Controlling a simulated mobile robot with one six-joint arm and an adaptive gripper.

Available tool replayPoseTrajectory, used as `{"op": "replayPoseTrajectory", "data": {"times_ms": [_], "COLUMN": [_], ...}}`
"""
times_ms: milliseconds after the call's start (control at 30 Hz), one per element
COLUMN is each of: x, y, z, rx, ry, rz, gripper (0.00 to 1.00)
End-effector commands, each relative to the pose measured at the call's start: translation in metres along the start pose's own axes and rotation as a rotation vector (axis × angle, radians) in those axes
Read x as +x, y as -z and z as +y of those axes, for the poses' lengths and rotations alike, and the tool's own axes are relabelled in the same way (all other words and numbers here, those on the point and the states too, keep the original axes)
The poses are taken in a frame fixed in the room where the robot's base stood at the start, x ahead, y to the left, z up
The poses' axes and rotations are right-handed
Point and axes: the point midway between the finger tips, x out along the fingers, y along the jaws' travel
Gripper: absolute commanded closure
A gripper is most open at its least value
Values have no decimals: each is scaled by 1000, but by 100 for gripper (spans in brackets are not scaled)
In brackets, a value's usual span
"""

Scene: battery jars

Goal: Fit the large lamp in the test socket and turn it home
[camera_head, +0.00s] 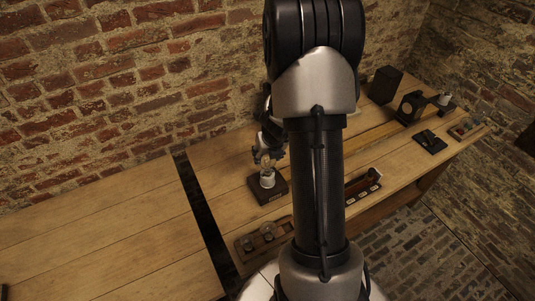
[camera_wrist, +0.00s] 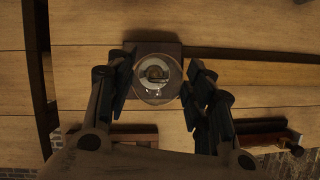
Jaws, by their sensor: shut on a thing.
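The large lamp (camera_wrist: 154,76) is a clear glass bulb, seen nearly end-on between my fingers in the wrist view. My gripper (camera_head: 268,156) is shut on it, with one dark finger on each side. The test socket is a white holder (camera_head: 267,181) on a dark square base (camera_head: 272,194), which also shows behind the lamp in the wrist view (camera_wrist: 172,49). The lamp is directly above or in the white holder and looks about upright. The fingers and glass hide the contact, so I cannot tell how deep it sits.
A wooden holder with round places (camera_head: 256,241) lies in front of the socket. A rack with a red part (camera_head: 363,187) stands to the right, partly behind my arm. A dark box (camera_head: 385,85) and a round-faced instrument (camera_head: 411,107) stand farther right. The bench left of the dark strip (camera_head: 199,211) is mostly clear.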

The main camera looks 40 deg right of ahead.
Motion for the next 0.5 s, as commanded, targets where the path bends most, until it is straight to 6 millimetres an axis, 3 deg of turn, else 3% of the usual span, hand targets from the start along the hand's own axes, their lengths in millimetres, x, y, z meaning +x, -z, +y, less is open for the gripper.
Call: {"op": "replayPoseTrajectory", "data": {"times_ms": [500], "x": [1], "y": [1], "z": [1], "rx": [38], "ry": [15], "rz": [2], "gripper": [79]}}
